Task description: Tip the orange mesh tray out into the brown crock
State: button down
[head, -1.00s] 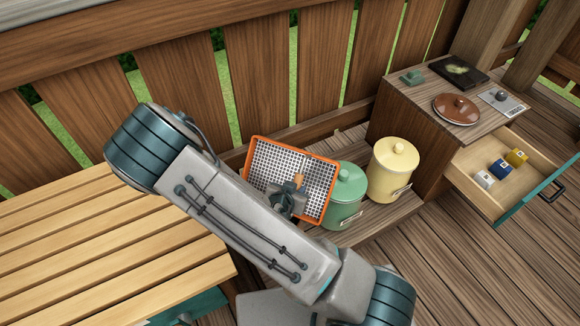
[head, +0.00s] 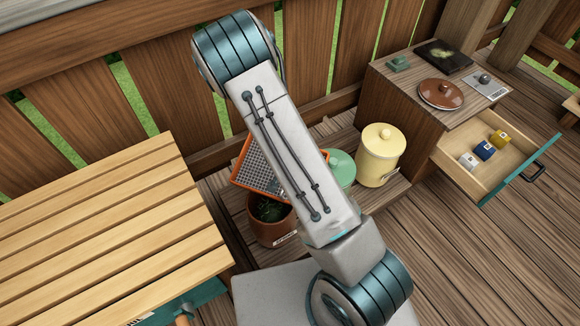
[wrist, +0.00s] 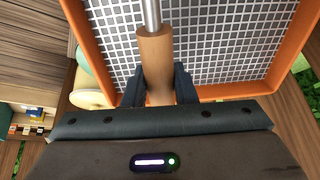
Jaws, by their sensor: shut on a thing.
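The orange mesh tray (head: 242,176) shows in the head view, partly hidden behind my arm, above and just behind the brown crock. In the wrist view its orange rim and white grid (wrist: 225,45) fill the upper part, and no loose contents show on the visible mesh. My gripper (wrist: 158,92) is shut on the tray's wooden handle (wrist: 154,55). The brown crock (head: 270,228) stands open on the low wooden shelf with dark green stuff inside. Its right side is next to my arm. The tray looks tilted in the head view.
A green lidded crock (head: 341,168) and a yellow lidded crock (head: 379,155) stand right of the arm. A cabinet (head: 400,95) holds a brown lid (head: 440,94); its drawer (head: 495,165) is open with several small blocks. A slatted bench (head: 110,225) is at left.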

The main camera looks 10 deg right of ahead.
jog(key=shift+w+d+g, duration=0.2)
jog(key=shift+w+g, duration=0.1)
jog(key=shift+w+d+f+y, duration=0.1)
jog(key=shift+f+y, duration=0.2)
jog(key=shift+y, duration=0.1)
jog(key=shift+w+d+f+g+y+b, duration=0.3)
jog(key=shift+w+f+g+y+b, duration=0.1)
jog(key=shift+g, duration=0.3)
jog(key=shift+w+d+f+g+y+b, duration=0.25)
jog(key=shift+w+f+g+y, duration=0.15)
jog(key=shift+g, duration=0.3)
jog(key=shift+s+a+r+p, duration=0.1)
jog(key=shift+r+p, duration=0.85)
jog(key=shift+r, duration=0.5)
jog(key=shift+s+a+r+p, duration=0.1)
jog(key=shift+r+p, duration=0.85)
jog(key=shift+r, duration=0.5)
jog(key=shift+w+r, duration=0.15)
jog(key=shift+r, duration=0.2)
notch_tip(320, 180, up, 21)
jog(key=s+a+n+p, duration=0.1)
jog(key=s+n+p, duration=0.1)
jog(key=n+p, duration=0.5)
jog(key=p, duration=0.6)
jog(key=shift+s+y, duration=0.35)
jog(key=shift+y, duration=0.05)
